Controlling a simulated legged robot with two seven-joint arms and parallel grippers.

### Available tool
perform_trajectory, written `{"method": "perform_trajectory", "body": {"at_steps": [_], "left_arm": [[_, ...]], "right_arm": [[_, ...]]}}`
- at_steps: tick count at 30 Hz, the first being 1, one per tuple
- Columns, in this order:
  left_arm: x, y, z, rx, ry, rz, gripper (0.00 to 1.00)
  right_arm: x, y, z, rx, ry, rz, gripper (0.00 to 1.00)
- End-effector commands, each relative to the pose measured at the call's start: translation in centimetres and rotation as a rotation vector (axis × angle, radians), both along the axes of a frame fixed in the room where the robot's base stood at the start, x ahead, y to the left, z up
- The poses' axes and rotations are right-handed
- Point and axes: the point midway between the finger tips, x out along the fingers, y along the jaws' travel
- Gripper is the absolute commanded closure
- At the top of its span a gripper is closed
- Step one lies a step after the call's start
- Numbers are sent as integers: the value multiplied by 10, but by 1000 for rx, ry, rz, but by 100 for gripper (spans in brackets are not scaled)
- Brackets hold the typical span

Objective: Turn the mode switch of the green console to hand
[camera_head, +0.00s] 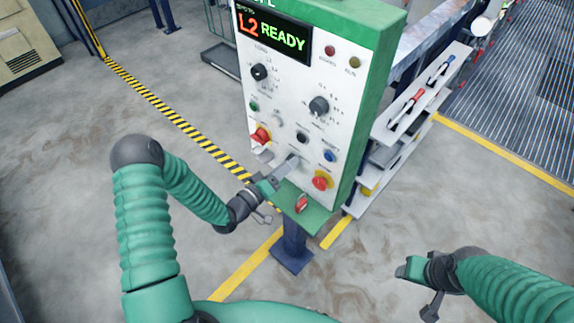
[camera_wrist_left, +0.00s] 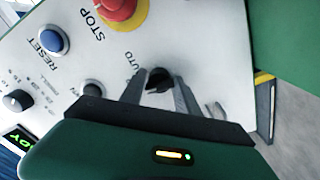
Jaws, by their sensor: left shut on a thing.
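The green console (camera_head: 383,60) stands at the centre in the head view, with a white front panel and a display reading "L2 READY". My left gripper (camera_head: 292,161) reaches the lower part of the panel. In the left wrist view its two fingers (camera_wrist_left: 160,90) are shut on the black mode switch knob (camera_wrist_left: 158,76), with the label "AUTO" beside it. The fingers hide part of the knob and any other label, so its exact angle is unclear. My right gripper (camera_head: 408,270) is away from the console at the lower right; its jaw opening is unclear.
A red stop button (camera_head: 321,181) on a yellow base sits right of the left gripper, with a blue reset button (camera_head: 329,155) above it. A small red object (camera_head: 301,204) is on the green ledge below. A white shelf (camera_head: 412,125) with tools stands right of the console.

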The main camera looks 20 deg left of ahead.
Motion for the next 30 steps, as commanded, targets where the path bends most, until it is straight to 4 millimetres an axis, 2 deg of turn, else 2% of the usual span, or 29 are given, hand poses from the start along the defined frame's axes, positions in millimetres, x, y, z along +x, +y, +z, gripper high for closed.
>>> {"method": "perform_trajectory", "body": {"at_steps": [9,25,26,29,30], "left_arm": [[1,2,0,-119,50,6,100],[0,2,-1,-143,62,7,100],[0,2,-1,-143,62,7,61],[0,2,-1,-143,62,6,48],[0,2,-1,-144,61,5,47]], "right_arm": [[0,0,1,0,0,0,42],[0,0,1,0,0,0,42],[0,0,1,0,0,0,42],[0,0,1,0,0,0,42],[0,0,1,0,0,0,42]]}}
